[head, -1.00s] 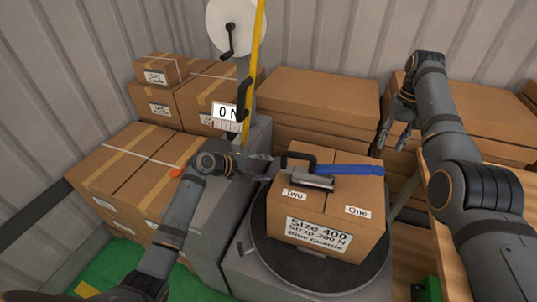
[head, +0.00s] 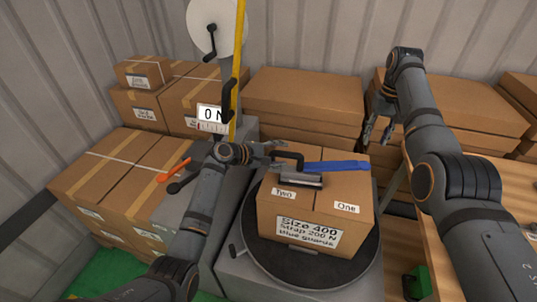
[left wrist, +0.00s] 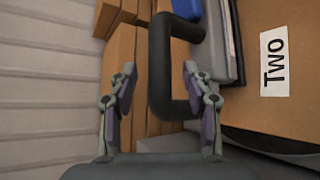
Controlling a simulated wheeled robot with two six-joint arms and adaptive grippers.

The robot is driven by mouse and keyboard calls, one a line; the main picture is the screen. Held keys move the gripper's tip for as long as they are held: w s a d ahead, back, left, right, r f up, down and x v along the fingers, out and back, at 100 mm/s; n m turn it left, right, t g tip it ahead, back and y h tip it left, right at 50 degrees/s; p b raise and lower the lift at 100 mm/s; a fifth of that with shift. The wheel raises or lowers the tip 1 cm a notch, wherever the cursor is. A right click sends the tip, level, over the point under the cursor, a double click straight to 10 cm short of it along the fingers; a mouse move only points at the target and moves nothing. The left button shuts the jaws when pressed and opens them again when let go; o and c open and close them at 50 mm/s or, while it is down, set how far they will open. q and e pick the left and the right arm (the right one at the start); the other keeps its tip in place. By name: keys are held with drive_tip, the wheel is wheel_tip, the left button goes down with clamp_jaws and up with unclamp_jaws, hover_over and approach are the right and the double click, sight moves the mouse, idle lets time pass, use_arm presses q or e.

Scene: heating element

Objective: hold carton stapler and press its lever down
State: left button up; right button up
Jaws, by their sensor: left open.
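The carton stapler (head: 297,181) sits on top of a cardboard box (head: 300,217), with a grey metal body, a black looped handle (head: 288,157) and a long blue lever (head: 338,166) reaching right. My left gripper (head: 274,152) is at the handle's left side. In the left wrist view, my left gripper (left wrist: 160,95) is open, its fingers on either side of the handle's black bar (left wrist: 160,65), not visibly closed on it. Only a bit of blue (left wrist: 187,9) shows there. My right gripper (head: 378,128) hangs open and empty behind and right of the box.
The box stands on a round dark turntable (head: 262,262). A strapping device with a white reel (head: 214,28), a "0 N" display (head: 211,114) and an orange-handled lever (head: 175,171) stands left. Stacked cartons (head: 303,95) line the back; a wooden table (head: 485,190) is right.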

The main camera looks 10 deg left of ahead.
use_arm(q)
drive_tip(key=shift+w+d+f, duration=0.15)
drive_tip(key=shift+w+d, duration=0.1)
drive_tip(key=shift+d, duration=0.05)
clamp_jaws()
idle(0.3)
use_arm(e)
clamp_jaws()
idle(1.3)
